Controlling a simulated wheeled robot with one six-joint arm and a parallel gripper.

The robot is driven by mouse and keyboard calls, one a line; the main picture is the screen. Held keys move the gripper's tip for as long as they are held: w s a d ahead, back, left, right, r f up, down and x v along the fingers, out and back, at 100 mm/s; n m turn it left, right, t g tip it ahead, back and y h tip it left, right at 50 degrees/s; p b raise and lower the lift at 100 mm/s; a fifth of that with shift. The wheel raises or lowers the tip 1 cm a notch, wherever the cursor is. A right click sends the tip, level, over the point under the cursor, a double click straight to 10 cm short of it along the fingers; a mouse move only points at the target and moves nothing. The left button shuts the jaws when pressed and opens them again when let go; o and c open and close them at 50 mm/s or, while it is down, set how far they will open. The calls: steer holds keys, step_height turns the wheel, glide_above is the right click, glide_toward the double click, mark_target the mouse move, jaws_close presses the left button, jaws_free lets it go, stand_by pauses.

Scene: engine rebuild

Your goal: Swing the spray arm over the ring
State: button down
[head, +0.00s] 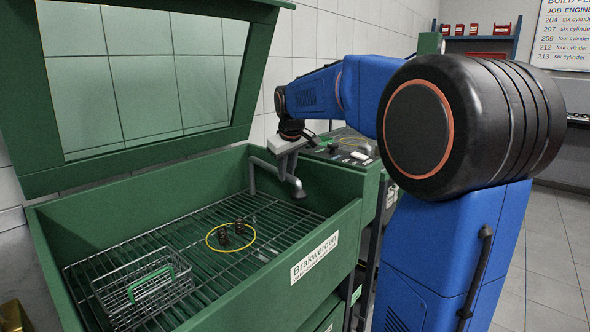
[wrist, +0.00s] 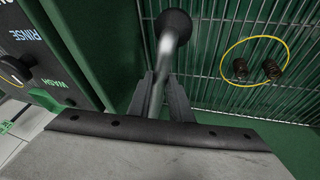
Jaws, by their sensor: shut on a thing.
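The spray arm (head: 268,167) is a grey bent pipe rising at the back right of the green wash cabinet, with a round nozzle (head: 299,190) at its free end. My gripper (head: 283,177) is shut on this pipe. In the wrist view, the two fingers of my gripper (wrist: 163,98) close around the pipe just short of the nozzle (wrist: 173,24). The yellow ring (head: 231,238) lies on the wire rack around two dark coil springs (head: 232,231). The nozzle is to the right of the ring, near the cabinet's right wall. The ring (wrist: 224,66) also shows in the wrist view, right of the nozzle.
A wire basket (head: 118,287) with a green handle stands on the rack (head: 195,240) at the front left. The cabinet's lid (head: 140,158) is open. Its front wall (head: 270,280) rises above the rack. A control panel (wrist: 40,60) reading RINSE and WASH is beside the cabinet.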

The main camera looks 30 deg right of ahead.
steer(key=w+a+m+g+h, duration=0.1)
steer(key=a+m, duration=0.3)
steer(key=a, duration=0.4)
steer(key=w+a+m+g+h, duration=0.1)
steer(key=w+a+m, duration=0.2)
steer(key=a, duration=0.6)
steer(key=shift+w+a+m+h, duration=0.2)
steer(key=shift+w+m+h, duration=0.2)
steer(key=shift+m, duration=0.5)
steer(key=c, duration=1.6)
jaws_free()
steer(key=shift+a, duration=0.15)
steer(key=v, duration=1.7)
steer(key=shift+w+r, duration=0.25)
